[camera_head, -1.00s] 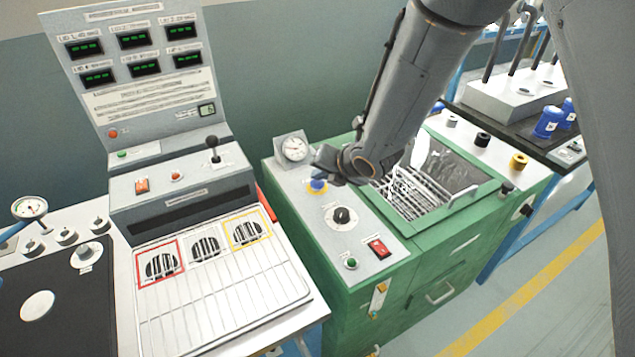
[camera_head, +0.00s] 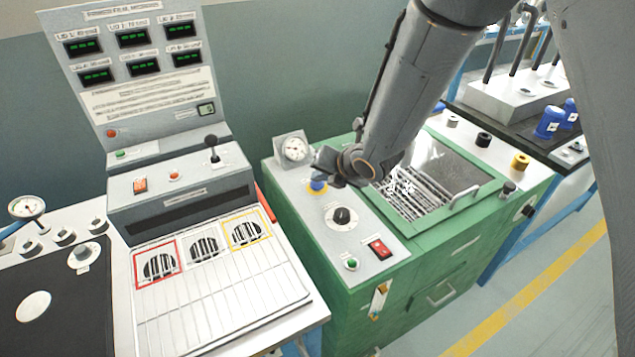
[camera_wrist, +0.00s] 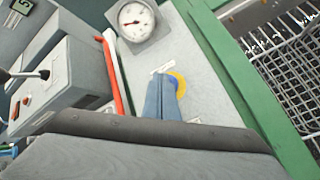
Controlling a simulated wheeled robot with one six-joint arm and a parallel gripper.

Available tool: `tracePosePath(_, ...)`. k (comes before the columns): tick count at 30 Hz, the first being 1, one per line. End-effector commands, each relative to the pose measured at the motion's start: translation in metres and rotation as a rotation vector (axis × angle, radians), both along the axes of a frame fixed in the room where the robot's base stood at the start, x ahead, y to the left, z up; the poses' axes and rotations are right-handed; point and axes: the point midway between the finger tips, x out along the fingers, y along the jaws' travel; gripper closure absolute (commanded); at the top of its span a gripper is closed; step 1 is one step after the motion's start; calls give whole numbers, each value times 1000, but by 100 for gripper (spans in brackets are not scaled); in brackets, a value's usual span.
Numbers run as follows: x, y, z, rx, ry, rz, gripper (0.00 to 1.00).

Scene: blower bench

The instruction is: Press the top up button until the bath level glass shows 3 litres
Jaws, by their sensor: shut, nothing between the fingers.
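My gripper (camera_head: 322,174) is shut and empty, pointing down right at this button. A narrow upright fitting (camera_head: 380,297) on the cabinet front may be the bath level glass; no level is readable.
A round dial gauge (camera_head: 295,149) stands just behind the button. A black knob (camera_head: 342,216), a red switch (camera_head: 379,249) and a green button (camera_head: 351,264) share the panel. The open bath with a wire basket (camera_head: 418,197) lies to the right, a grey console (camera_head: 182,195) to the left.

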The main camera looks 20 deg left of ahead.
Motion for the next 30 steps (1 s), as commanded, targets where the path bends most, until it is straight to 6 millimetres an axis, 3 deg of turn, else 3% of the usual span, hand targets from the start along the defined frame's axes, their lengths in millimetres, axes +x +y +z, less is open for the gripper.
tracePosePath(30,1,0,25,0,0,0,100)
